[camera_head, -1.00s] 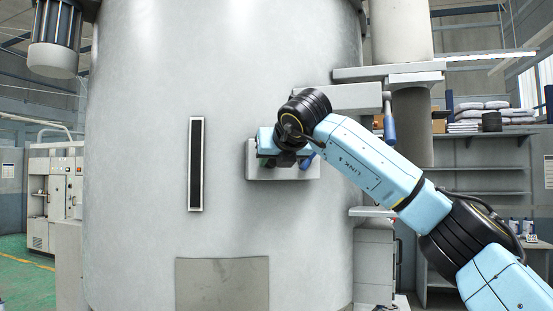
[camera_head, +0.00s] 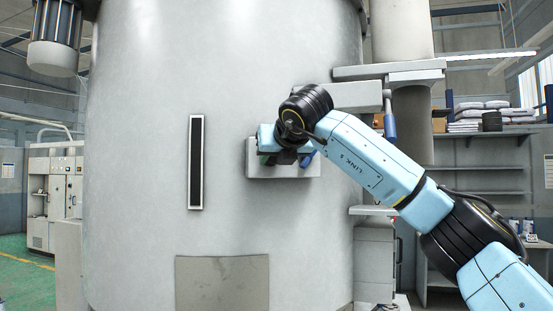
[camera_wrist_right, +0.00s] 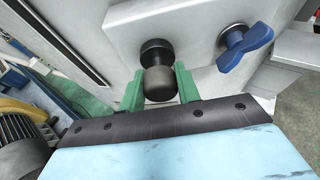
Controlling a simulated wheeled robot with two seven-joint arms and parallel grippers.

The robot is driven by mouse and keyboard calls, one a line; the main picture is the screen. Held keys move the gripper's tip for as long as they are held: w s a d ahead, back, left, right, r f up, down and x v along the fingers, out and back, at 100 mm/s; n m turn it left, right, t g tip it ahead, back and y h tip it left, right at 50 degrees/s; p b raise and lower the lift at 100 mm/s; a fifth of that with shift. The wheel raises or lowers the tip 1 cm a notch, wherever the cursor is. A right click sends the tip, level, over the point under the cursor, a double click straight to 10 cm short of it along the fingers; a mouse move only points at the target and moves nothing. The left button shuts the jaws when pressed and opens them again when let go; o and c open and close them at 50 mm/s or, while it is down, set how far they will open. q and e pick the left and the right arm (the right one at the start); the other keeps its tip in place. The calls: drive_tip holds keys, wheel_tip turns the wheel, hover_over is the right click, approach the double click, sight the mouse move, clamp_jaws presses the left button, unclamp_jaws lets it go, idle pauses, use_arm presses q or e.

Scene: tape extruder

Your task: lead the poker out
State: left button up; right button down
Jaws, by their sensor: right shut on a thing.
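The poker (camera_wrist_right: 158,80) shows in the right wrist view as a dark rod with a rounded knob. It sticks out of a pale plate (camera_wrist_right: 195,25) on the big cylinder. My right gripper (camera_wrist_right: 158,86) has its green fingers on either side of the knob and is shut on it. In the head view the right gripper (camera_head: 272,160) is in front of the plate (camera_head: 290,171), and my wrist hides the poker there. My left gripper is not in view.
A blue wing handle (camera_wrist_right: 245,46) sits on the same plate, close beside the gripper. The large pale cylinder (camera_head: 140,150) fills the middle, with a dark vertical slot (camera_head: 196,162) left of the plate. Shelves (camera_head: 480,167) stand at the right. The space left of the gripper is open.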

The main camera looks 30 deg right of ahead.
drive_tip(key=s+a+b, duration=0.3)
drive_tip(key=s+b, duration=0.6)
drive_tip(key=s, duration=0.4)
drive_tip(key=shift+s+a, duration=0.3)
drive_tip(key=shift+s, duration=0.1)
drive_tip(key=c, duration=0.9)
unclamp_jaws()
drive_tip(key=shift+s, duration=0.1)
idle(0.8)
drive_tip(key=b+v, duration=0.1)
drive_tip(key=v, duration=1.2)
drive_tip(key=shift+s+a+r, duration=0.1)
drive_tip(key=shift+s, duration=0.05)
